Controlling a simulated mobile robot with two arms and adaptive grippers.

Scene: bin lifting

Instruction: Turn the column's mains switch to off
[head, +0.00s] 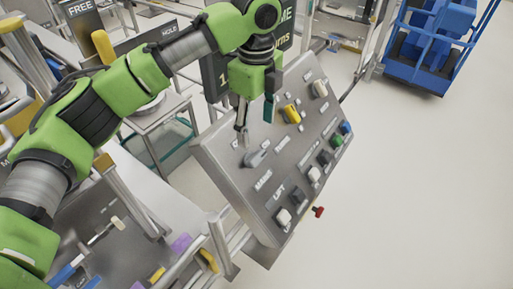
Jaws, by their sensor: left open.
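The column's sloping grey control panel (225,165) stands in the middle of the head view. A grey rotary switch (256,158) sits at its left side, above a label that seems to read MAINS. The knob's pointer direction is too small to tell for sure. My left gripper (256,124) is open and empty over the upper left of the panel, just above the grey switch. One finger points down close to the switch, but I cannot tell whether it touches. The other finger is farther right. My right gripper is not in view.
The panel also bears a yellow knob (291,114), a pale knob (319,89), a green button (337,140), a blue button (346,127) and several others. A red knob (319,211) sticks out below right. A blue cart (435,40) stands back right. The right floor is clear.

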